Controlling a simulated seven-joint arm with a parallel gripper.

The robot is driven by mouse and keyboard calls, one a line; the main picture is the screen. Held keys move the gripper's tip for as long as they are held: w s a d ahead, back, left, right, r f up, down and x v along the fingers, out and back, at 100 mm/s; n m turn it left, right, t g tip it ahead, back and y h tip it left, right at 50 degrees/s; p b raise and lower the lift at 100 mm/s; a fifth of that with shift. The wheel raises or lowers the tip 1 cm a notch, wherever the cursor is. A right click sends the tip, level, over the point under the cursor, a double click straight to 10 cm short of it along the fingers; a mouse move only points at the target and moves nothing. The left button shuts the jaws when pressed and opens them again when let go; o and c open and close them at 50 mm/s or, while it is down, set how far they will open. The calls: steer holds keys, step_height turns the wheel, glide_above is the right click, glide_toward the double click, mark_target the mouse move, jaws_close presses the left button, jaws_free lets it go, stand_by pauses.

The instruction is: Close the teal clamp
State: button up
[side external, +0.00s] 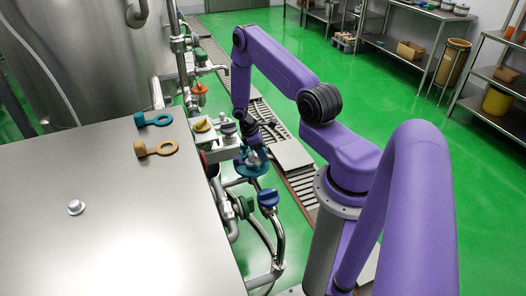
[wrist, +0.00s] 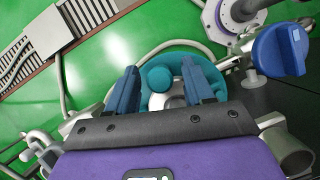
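The teal clamp (wrist: 182,62) is a rounded teal ring on the pipework, with a round teal knob (wrist: 160,79) in front of it in the wrist view. In the side view the clamp (side external: 257,170) sits low beside the pipes, partly hidden by my gripper. My gripper (wrist: 162,76) is open, with its two blue fingers on either side of the knob and a gap visible on each side. In the side view my gripper (side external: 251,155) is right at the clamp. Whether the clamp is fully open is hidden.
A blue valve handle (wrist: 279,51) stands right of the clamp and also shows in the side view (side external: 268,198). Bent steel pipes (side external: 275,238) run below.

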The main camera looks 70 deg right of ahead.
steer(key=v, duration=1.7)
steer(key=shift+w+a+r, duration=0.1)
steer(key=shift+w+r, duration=0.05)
